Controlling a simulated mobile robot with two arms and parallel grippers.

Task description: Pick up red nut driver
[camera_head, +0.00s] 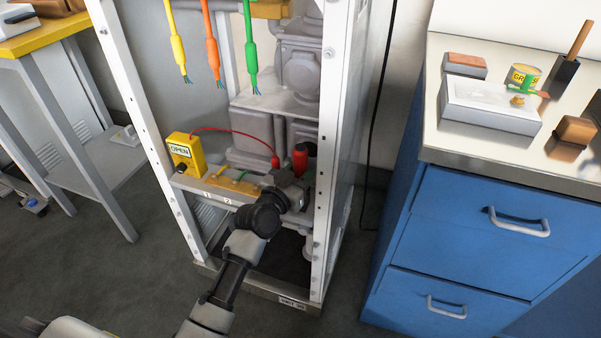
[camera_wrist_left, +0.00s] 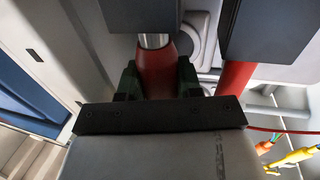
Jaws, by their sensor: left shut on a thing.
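The red nut driver (camera_head: 300,158) is in the open metal frame, its red handle standing up just past my left gripper (camera_head: 290,188). In the left wrist view, the nut driver (camera_wrist_left: 157,68) sits between the dark green fingers of the left gripper (camera_wrist_left: 158,80), which are shut on its handle. Its silver shank meets a dark block (camera_wrist_left: 140,14); I cannot tell whether the tip is inside it. My right gripper is not in view.
A red plug (camera_head: 275,162) with a red cable stands close beside the driver. The cable runs to a yellow OPEN box (camera_head: 184,153). White frame posts (camera_head: 334,130) flank my arm. Coloured cables (camera_head: 212,50) hang above. A blue cabinet (camera_head: 470,220) stands right.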

